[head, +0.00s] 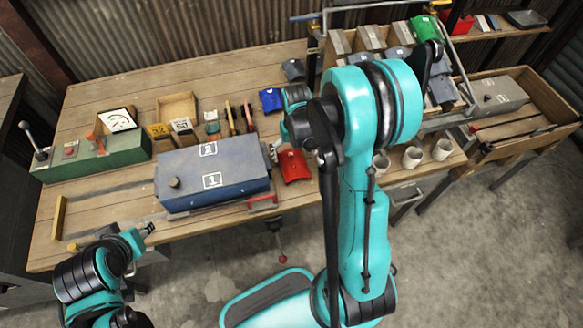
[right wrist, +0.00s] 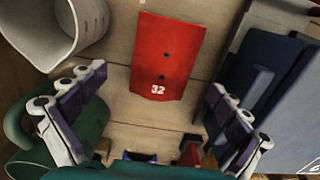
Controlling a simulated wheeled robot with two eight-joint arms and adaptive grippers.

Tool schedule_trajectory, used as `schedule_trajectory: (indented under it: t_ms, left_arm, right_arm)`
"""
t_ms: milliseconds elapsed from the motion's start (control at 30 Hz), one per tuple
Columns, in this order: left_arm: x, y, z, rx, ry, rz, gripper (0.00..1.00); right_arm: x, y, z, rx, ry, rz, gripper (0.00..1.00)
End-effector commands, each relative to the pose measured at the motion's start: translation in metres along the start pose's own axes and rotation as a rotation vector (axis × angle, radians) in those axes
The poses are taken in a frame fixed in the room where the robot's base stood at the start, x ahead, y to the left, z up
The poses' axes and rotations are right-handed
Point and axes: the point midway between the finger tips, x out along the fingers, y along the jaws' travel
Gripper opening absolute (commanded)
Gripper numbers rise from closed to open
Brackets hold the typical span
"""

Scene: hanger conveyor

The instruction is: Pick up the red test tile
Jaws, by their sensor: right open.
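The red test tile (head: 293,166) lies on the wooden table, to the right of the blue box, in the head view. In the right wrist view the red tile (right wrist: 168,55) lies flat, with two dark holes and a white "32". My right gripper (right wrist: 156,82) is open and empty; its fingers are spread on either side of the tile's near end, apart from it. In the head view my right arm hides most of that gripper. My left gripper (head: 146,230) is low on the left, by the table's front edge; its finger opening is unclear.
The blue box (head: 212,176) marked 1 and 2 stands left of the tile. A grey cup (right wrist: 55,30) and a green mug (right wrist: 62,140) stand left in the wrist view. A blue tile (head: 270,100) lies farther back. Pale cups (head: 412,157) stand to the right.

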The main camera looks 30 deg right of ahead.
Motion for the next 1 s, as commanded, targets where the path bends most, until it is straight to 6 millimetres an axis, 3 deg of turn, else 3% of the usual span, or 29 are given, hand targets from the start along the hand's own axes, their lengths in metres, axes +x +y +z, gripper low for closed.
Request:
schedule_trajectory:
  t_ms: [333, 600, 667, 833, 1000]
  left_arm:
    - [0.022, 0.0, 0.016, 0.0, 0.0, 0.0, 0.4]
    - [0.022, 0.0, 0.016, 0.0, 0.0, 0.0, 0.4]
    - [0.022, 0.0, 0.016, 0.0, 0.0, 0.0, 0.4]
    - [0.022, 0.0, 0.016, 0.0, 0.0, 0.0, 0.4]
    - [0.022, 0.0, 0.016, 0.0, 0.0, 0.0, 0.4]
  right_arm:
    - [0.048, -0.004, 0.006, -0.001, 0.001, 0.0, 1.0]
    - [0.052, -0.004, 0.007, -0.001, 0.002, 0.0, 1.0]
    - [0.052, -0.004, 0.006, -0.001, 0.002, 0.0, 0.87]
    - [0.052, -0.004, 0.006, -0.001, 0.002, 0.0, 0.42]
    - [0.052, -0.004, 0.006, -0.001, 0.002, 0.0, 0.39]
